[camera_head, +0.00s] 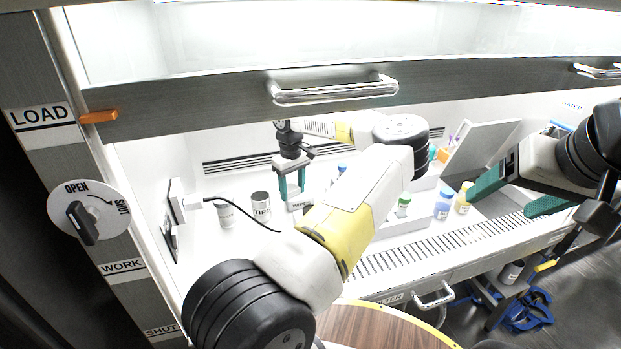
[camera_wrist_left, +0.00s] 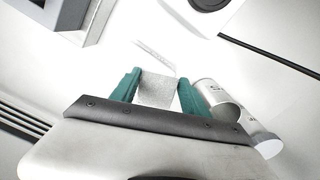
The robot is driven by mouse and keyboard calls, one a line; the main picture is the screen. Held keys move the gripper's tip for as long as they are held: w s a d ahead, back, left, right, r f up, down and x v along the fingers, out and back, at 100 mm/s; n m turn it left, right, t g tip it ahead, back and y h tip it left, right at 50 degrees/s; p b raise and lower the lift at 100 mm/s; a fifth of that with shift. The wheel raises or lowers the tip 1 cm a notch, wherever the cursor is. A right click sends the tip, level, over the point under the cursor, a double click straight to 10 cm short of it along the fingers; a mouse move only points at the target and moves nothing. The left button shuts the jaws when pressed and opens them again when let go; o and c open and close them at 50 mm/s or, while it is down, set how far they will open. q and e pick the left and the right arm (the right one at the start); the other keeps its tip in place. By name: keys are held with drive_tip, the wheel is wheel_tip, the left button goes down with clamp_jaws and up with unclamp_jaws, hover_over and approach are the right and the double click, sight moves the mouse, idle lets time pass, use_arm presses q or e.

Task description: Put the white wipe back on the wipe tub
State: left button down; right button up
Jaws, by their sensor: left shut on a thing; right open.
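My left gripper (camera_head: 291,192) points down inside the white cabinet, its green fingers just above a small white tub lettered as wipes (camera_head: 299,206). In the left wrist view the left gripper (camera_wrist_left: 155,92) is shut on a pale, textured square piece, the white wipe (camera_wrist_left: 157,89). A white edge beyond the wipe may be the tub; I cannot tell whether the wipe touches it. My arm hides part of the tub's surroundings in the head view. My right gripper (camera_head: 516,193) is open and empty at the right, near the cabinet's front.
A white tub lettered Tips (camera_head: 261,207) and another white tub (camera_head: 225,214) stand left of the wipe tub. Several capped bottles, including a blue one (camera_head: 442,205) and a yellow one (camera_head: 463,198), stand to the right. The raised sash (camera_head: 230,98) crosses above; a slotted grille (camera_head: 440,243) lines the front.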

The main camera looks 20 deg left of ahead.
sight(293, 190)
use_arm(q)
drive_tip(key=shift+f, duration=0.15)
drive_tip(key=c, duration=0.6)
unclamp_jaws()
drive_tip(key=shift+o, duration=0.2)
wheel_tip(293, 190, up, 12)
drive_tip(key=shift+r, duration=0.2)
